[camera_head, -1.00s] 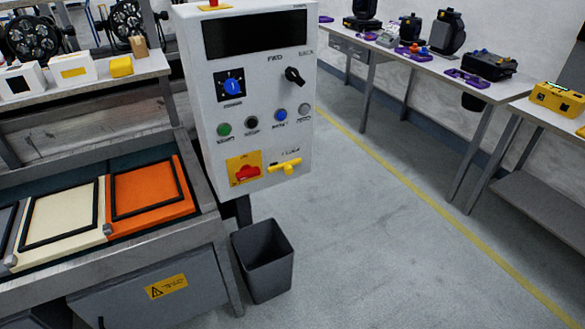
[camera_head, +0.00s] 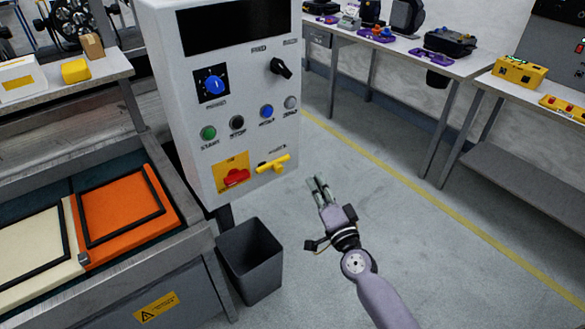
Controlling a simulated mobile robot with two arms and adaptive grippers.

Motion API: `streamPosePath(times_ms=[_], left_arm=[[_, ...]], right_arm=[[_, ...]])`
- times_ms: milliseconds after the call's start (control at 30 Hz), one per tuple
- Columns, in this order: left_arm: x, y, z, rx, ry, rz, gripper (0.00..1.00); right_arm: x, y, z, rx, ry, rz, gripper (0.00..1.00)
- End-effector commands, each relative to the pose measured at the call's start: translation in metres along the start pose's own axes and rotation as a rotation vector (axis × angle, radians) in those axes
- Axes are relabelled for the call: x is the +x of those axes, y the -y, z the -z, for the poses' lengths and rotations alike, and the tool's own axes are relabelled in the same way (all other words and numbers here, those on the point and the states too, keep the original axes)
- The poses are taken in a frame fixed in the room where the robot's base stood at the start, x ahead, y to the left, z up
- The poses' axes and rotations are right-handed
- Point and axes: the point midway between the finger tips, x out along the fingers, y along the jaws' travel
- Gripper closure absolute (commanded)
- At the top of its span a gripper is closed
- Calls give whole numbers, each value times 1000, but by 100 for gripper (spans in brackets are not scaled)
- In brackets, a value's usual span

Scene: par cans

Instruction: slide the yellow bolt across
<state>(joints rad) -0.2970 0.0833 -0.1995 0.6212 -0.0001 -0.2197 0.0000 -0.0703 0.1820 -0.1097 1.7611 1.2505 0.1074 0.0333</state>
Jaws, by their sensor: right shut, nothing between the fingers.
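The yellow bolt (camera_head: 273,164) is at the lower right of the white control panel's front face, beside a red switch on a yellow plate. It looks like a short bar with a small cross handle, slightly tilted in the picture. My right gripper (camera_head: 319,183) is to the right of the bolt and a little lower in the picture, apart from it. Its fingers are together and hold nothing. My left gripper is out of view.
The control panel (camera_head: 225,95) carries a black knob (camera_head: 281,68), a blue dial (camera_head: 214,85), several push buttons and the red switch (camera_head: 235,177). A dark bin (camera_head: 249,262) stands on the floor below. Floor right of the panel is clear.

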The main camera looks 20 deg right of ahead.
Motion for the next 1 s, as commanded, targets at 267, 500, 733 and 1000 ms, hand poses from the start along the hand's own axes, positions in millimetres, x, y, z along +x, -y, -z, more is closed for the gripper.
streamPosePath(times_ms=[267, 500, 733, 1000], left_arm=[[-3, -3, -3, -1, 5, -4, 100], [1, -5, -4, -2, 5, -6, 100], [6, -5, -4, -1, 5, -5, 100], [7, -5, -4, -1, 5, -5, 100]], right_arm=[[39, 3, 2, 4, -3, 6, 100], [88, 2, 0, 2, -2, 5, 100], [91, 0, -24, 3, 1, 1, 100], [86, 1, -38, 2, 0, 2, 100]])
